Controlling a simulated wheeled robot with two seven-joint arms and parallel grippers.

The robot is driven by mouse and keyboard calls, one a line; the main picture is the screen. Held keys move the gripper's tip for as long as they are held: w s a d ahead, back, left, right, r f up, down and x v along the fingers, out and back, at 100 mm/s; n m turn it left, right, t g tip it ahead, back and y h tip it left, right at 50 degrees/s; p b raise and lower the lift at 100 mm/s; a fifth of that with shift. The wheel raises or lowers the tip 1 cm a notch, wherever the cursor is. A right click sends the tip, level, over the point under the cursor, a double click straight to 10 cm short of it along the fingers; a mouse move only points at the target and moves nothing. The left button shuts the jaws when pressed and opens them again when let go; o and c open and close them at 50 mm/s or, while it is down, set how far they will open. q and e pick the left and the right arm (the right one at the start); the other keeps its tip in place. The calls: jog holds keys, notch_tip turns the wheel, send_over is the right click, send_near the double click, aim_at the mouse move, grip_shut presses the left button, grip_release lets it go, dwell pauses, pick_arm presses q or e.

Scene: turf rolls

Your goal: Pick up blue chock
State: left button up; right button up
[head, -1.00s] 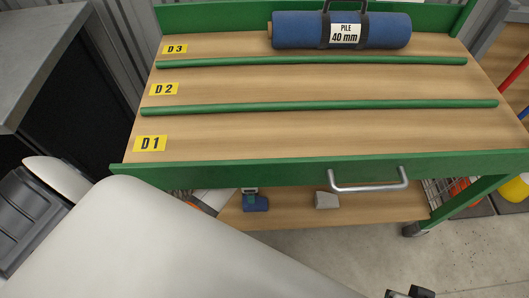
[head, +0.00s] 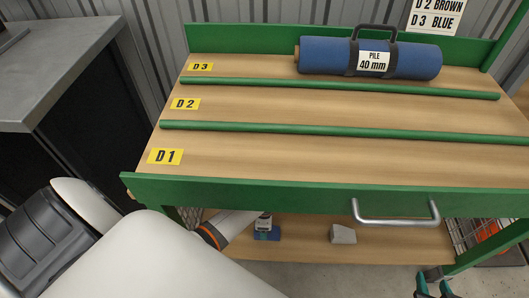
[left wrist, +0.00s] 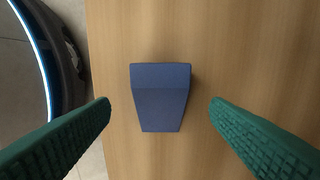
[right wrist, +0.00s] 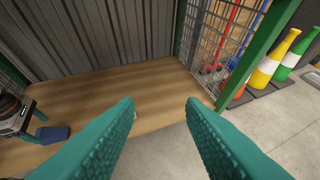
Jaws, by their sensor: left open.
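The blue chock (left wrist: 160,95) lies on the wooden lower shelf in the left wrist view, its narrow end toward the bottom of the picture. My left gripper (left wrist: 160,108) is open over it, with one green finger on each side and a visible gap to both. In the head view the blue chock (head: 268,235) shows under the left gripper, which partly hides it. The chock also shows at the left of the right wrist view (right wrist: 52,134). My right gripper (right wrist: 161,101) is open and empty; its fingertips show at the bottom right of the head view (head: 433,287).
A grey chock (head: 343,234) lies on the lower shelf (head: 300,243), right of the blue one. The green-edged upper deck (head: 300,192) with its handle (head: 396,219) overhangs the shelf. A blue turf roll (head: 368,57) lies on top.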

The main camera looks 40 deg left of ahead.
aim_at(274, 235)
pick_arm(q)
notch_tip(274, 235, down, 4)
jog(key=shift+r+b, duration=0.1)
jog(key=shift+b, duration=1)
pick_arm(e)
jog(key=w+a+r+t+y, duration=0.2)
jog(key=w+r+t, duration=0.2)
jog(key=r+t, duration=0.3)
notch_tip(274, 235, up, 2)
jog(key=shift+a+r, duration=0.1)
jog(key=shift+a, duration=0.2)
pick_arm(q)
jog(key=shift+c, duration=0.2)
jog(key=c, duration=1.2)
